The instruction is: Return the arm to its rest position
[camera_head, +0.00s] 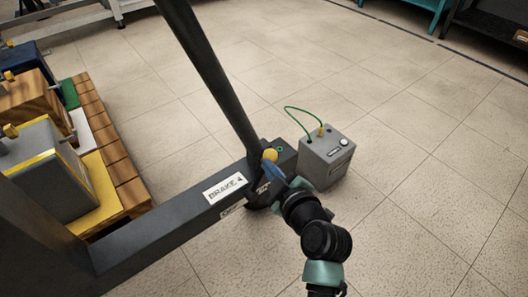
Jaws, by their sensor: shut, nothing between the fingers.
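My arm (326,243) reaches up from the bottom edge, right of the middle. My gripper (273,171) is at its far end, beside a dark bar labelled "BRAKE 4" (175,218). It is shut and holds nothing. A yellow knob (269,155) is right by the fingertips; I cannot tell whether they touch. The fingertips are small and partly hidden against the dark bar.
A grey box (327,157) with a green cable (300,108) stands just right of the bar's end. A dark post (213,75) rises from the bar. A wooden pallet (122,171) with boxes is at left. The tiled floor (440,170) at right is clear.

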